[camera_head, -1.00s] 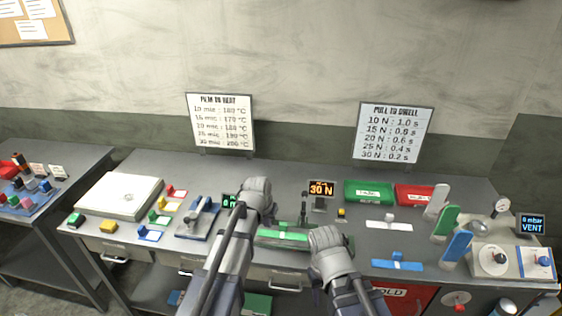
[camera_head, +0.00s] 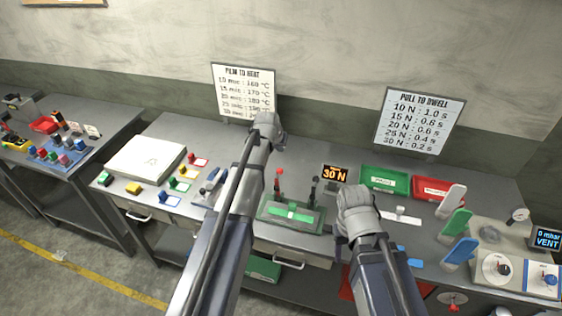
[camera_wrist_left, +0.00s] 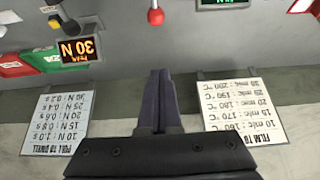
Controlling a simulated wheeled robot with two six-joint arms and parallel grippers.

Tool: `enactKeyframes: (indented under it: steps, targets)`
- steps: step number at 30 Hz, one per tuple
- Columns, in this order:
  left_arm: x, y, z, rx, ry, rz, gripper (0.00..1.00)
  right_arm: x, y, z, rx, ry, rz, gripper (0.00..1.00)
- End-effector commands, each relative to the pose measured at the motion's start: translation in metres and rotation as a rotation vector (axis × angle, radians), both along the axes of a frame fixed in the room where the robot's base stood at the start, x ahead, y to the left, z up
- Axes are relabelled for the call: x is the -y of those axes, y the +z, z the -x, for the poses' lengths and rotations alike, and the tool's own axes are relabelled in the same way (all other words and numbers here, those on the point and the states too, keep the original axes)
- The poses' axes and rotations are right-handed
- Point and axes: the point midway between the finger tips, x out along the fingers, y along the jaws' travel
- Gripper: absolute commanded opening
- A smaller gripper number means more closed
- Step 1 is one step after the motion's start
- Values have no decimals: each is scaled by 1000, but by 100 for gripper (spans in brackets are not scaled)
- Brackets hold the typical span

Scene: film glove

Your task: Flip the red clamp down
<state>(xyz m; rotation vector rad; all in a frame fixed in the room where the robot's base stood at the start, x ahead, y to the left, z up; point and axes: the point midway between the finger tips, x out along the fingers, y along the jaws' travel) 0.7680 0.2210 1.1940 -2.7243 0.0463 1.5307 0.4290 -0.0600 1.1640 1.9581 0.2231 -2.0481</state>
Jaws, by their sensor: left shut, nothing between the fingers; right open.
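The red clamp (camera_head: 278,180) is a lever with a red knob. It stands upright at the left of the green press fixture (camera_head: 270,214), which has a bright green strip across it. A black-knobbed lever (camera_head: 314,187) stands upright at the fixture's right. My left gripper (camera_head: 270,124) is beyond and above the red clamp, near the heat sign. In the left wrist view its fingers (camera_wrist_left: 159,88) are together and empty, with the red knob (camera_wrist_left: 155,16) apart from them at the top. My right gripper (camera_head: 354,200) hovers right of the fixture; its fingertips are hidden.
A 30 N display (camera_head: 335,175) stands behind the fixture. Green (camera_head: 385,179) and red (camera_head: 435,188) bins sit to the right, behind upright paddles (camera_head: 456,222). The heat sign (camera_head: 245,91) is close to my left gripper. A white plate (camera_head: 146,158) lies left.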

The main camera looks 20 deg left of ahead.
Motion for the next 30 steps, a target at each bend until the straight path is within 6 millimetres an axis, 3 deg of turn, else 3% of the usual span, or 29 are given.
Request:
enactKeyframes:
  steps: [11,26,30]
  targets:
    - [1,-25,-13,-1,-1,-1,0,0,-25,0,1,-2,0,50]
    - [2,-93,-54,-1,-1,-1,0,0,-93,-1,3,2,0,50]
    - [2,-92,-24,-1,0,0,0,0,-92,-1,3,3,1,50]
